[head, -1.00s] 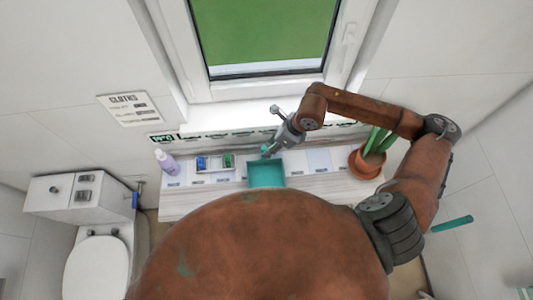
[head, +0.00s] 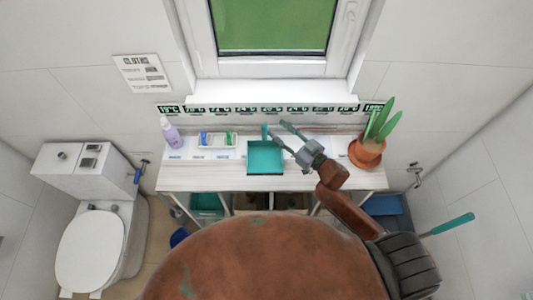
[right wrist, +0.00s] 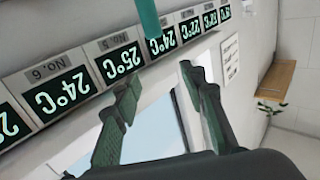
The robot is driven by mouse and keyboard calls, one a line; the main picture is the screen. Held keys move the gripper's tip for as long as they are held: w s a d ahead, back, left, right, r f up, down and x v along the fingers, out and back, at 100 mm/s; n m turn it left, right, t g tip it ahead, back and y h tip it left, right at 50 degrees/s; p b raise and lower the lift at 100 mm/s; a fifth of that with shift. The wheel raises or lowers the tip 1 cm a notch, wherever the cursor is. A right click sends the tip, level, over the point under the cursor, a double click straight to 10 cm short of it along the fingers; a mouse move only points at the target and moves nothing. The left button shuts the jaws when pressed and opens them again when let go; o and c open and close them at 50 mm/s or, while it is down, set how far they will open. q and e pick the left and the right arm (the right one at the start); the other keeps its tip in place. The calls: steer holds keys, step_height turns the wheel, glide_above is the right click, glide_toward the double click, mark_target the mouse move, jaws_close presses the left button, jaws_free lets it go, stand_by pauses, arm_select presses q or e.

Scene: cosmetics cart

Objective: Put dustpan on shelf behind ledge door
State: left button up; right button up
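The teal dustpan (head: 266,158) lies on the white counter below the window, its short handle (head: 264,131) pointing at the wall. My right gripper (head: 280,130) is just right of the handle, fingers spread and empty. In the right wrist view its fingers (right wrist: 160,105) are also apart, and a teal bar (right wrist: 148,18), which looks like the handle, shows at the top edge, not between them. My left gripper is not in view. The shelf space under the counter (head: 170,180) shows only in part. I cannot tell which part is the ledge door.
A purple bottle (head: 171,133) and a small tray (head: 217,147) stand left of the dustpan. A potted plant (head: 367,152) stands at the counter's right end. A row of temperature displays (head: 225,109) runs along the wall behind. A toilet (head: 90,250) is at the left.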

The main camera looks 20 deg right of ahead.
mark_target(265, 130)
steer(key=f, duration=0.6)
steer(key=shift+a+f+b, duration=0.2)
steer(key=shift+f+b, duration=0.15)
steer(key=shift+w+a+f, duration=0.15)
steer(key=shift+w, duration=0.05)
steer(key=shift+w+a, duration=0.25)
steer(key=shift+w, duration=0.25)
steer(key=x, duration=0.5)
steer(key=shift+w+a, duration=0.15)
steer(key=shift+w, duration=0.3)
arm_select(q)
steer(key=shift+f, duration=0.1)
arm_select(e)
steer(key=shift+c, duration=0.2)
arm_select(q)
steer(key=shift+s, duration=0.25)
arm_select(e)
jaws_close()
